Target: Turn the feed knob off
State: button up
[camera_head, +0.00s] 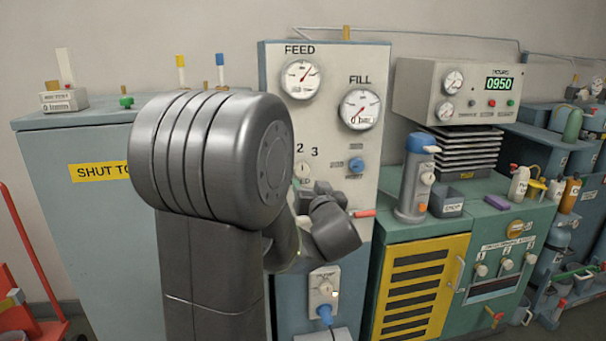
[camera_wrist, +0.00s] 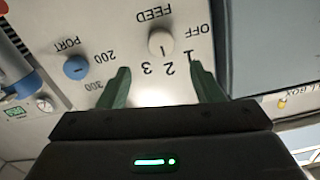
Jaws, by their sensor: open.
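The feed knob (camera_wrist: 161,43) is a small cream round knob on the pale panel in the wrist view, which shows the lettering upside down. The marks OFF, 1, 2 and 3 lie around it. Its dark line points down in the picture, roughly toward 2, away from OFF. My gripper (camera_wrist: 159,70) is open, with its green fingers spread below the knob in the picture and nothing between them. The fingers look apart from the knob.
A blue port knob (camera_wrist: 76,67) sits close to one finger; it also shows in the head view (camera_head: 356,164). Feed gauge (camera_head: 302,78) and fill gauge (camera_head: 361,109) are above. A blue-topped canister (camera_head: 415,180) stands on the green cabinet (camera_head: 470,225) at right.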

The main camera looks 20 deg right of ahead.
aim_at(302, 171)
jog(key=x, duration=0.9)
jog(key=shift+w+a, duration=0.1)
jog(key=shift+w, duration=0.05)
jog(key=c, duration=1)
